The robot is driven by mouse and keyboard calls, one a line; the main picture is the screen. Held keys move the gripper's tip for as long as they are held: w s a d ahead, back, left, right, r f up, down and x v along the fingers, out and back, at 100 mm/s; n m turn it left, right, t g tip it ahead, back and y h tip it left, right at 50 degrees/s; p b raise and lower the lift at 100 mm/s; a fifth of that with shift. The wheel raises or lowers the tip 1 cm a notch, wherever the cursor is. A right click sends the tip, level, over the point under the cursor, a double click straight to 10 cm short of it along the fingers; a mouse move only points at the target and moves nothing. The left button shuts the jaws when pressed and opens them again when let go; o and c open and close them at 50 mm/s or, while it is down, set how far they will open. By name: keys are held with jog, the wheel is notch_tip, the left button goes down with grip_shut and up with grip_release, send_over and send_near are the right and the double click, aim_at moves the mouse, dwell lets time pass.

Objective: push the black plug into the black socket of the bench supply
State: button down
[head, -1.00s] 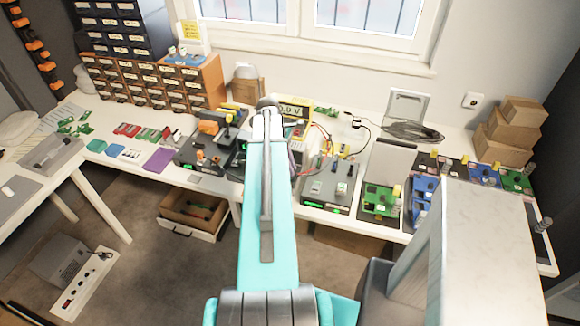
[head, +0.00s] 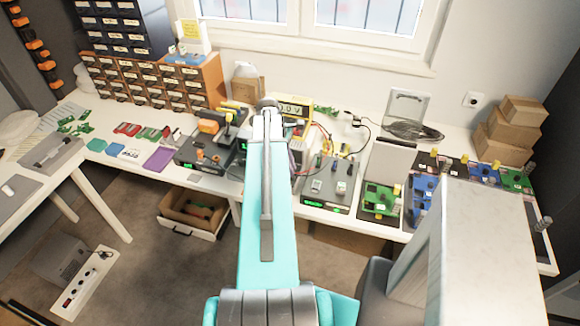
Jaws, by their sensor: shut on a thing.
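My teal arm reaches forward over the bench, and its far end covers the middle of the work area. My gripper is hidden behind the arm, so its jaws do not show. A yellow-framed meter with a lit number display (head: 292,108) stands just right of the arm's far end. A grey box with red and dark leads (head: 298,150), which may be the bench supply, shows partly beside the arm. I cannot make out the black plug or the black socket.
Left of the arm is a dark device with an orange part (head: 208,126). Right of it are a grey unit with a green display (head: 331,184) and green and blue boards (head: 382,198). Cartons (head: 510,125) stand at the right back. Drawer cabinets (head: 150,82) stand at the left back.

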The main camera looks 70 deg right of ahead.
jog(key=c, duration=1.7)
grip_release()
jog(key=shift+o, duration=0.2)
jog(key=b+v, duration=0.3)
jog(key=v, duration=1)
jog(key=shift+r, duration=0.4)
jog(key=shift+w, duration=0.1)
